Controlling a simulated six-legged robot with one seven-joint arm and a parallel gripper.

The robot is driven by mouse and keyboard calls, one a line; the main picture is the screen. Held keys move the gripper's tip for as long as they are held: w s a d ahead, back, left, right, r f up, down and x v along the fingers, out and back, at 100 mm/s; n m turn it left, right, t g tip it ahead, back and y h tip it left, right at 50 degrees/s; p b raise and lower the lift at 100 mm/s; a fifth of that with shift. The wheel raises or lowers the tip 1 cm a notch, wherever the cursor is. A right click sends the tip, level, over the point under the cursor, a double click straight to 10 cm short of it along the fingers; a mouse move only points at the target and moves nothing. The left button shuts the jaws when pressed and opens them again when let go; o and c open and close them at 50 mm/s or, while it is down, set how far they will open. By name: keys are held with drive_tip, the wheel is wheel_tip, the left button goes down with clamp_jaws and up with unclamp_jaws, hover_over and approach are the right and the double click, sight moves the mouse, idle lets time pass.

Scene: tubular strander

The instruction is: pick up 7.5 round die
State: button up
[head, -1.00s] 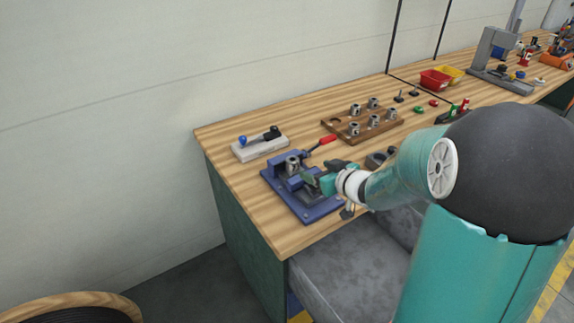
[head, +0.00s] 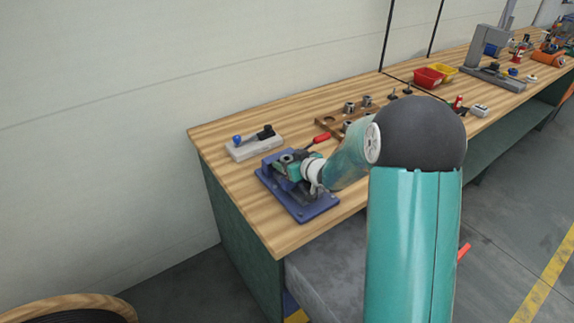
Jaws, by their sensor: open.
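A small round metal die (head: 287,158) sits in the blue clamp fixture (head: 317,209) near the bench's left end. No size marking is readable, so I cannot tell whether it is the 7.5 die. My gripper (head: 288,168) is open and right at this die, on its near side. Its fingertips are small and partly merge with the fixture, so I cannot tell whether they touch the die. More metal dies (head: 349,107) stand in a wooden rack (head: 326,122) behind, partly hidden by my arm.
A red-handled lever (head: 321,138) sticks up behind the fixture. A pale block (head: 254,149) with blue and black knobs lies to the left. A red bin (head: 430,77) and a yellow bin (head: 446,72) stand farther back. The bench's front left corner is bare.

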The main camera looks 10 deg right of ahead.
drive_tip(key=shift+c, duration=0.3)
drive_tip(key=c, duration=1.1)
drive_tip(key=shift+r, duration=0.1)
clamp_jaws()
drive_tip(key=shift+r, duration=0.15)
